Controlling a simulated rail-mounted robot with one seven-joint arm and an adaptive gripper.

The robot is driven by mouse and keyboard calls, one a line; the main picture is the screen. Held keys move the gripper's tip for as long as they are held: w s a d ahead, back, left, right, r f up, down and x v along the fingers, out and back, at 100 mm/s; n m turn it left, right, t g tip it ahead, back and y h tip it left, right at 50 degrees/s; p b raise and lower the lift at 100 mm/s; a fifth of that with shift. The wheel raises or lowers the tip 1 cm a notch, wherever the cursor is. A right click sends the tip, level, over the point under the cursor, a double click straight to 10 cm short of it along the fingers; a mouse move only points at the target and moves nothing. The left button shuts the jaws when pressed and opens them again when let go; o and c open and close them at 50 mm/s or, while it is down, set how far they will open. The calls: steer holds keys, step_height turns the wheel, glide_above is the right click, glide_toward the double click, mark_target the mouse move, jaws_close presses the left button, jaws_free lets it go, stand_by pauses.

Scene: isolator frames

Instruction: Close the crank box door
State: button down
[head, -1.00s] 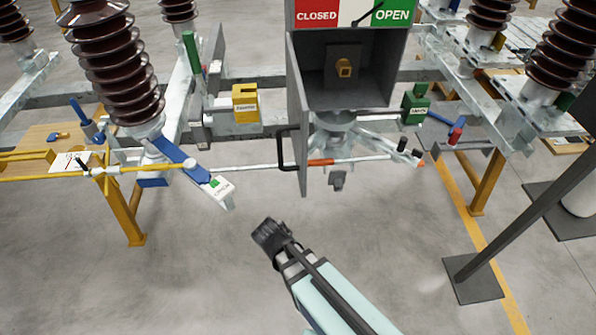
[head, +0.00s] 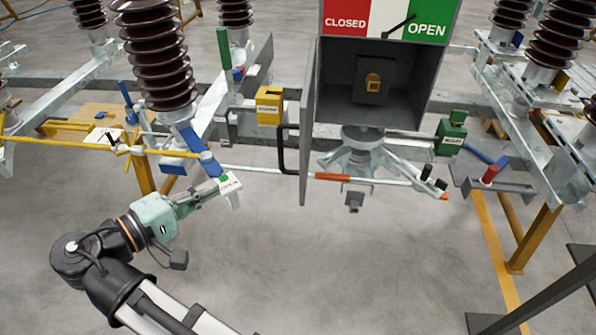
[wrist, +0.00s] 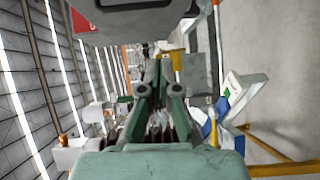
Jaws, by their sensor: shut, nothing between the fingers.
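The grey crank box (head: 408,95) stands right of centre in the head view, its front open and a brass square shaft end (head: 373,84) visible inside. Its door (head: 307,130) hangs swung open on the left side, seen nearly edge-on, with a black bar handle (head: 283,150) on its left face. My gripper (head: 213,189) is left of and below the handle, apart from the door and pointing right. Its fingers are shut and empty, and they also show shut in the wrist view (wrist: 158,72). In the head view its tip overlaps a labelled bracket; contact cannot be told.
A blue lever ends in a white labelled bracket (head: 229,183) by my gripper. A red-and-white rod (head: 332,177) runs below the box. A yellow padlock-like block (head: 269,105) sits left of the door, a green one (head: 451,136) right of the box. The floor in front is clear.

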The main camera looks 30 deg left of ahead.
steer(key=d+r+m+h, duration=0.2)
steer(key=d+r+h, duration=0.1)
steer(key=p, duration=0.2)
glide_above(284, 168)
steer(key=s+d, duration=0.3)
steer(key=s, duration=0.1)
steer(key=shift+s+a+f+n+t, duration=0.1)
steer(key=shift+a+f+n+t, duration=0.1)
steer(key=shift+a+n+t, duration=0.1)
steer(key=shift+d+f+b, duration=0.1)
steer(key=shift+b, duration=0.3)
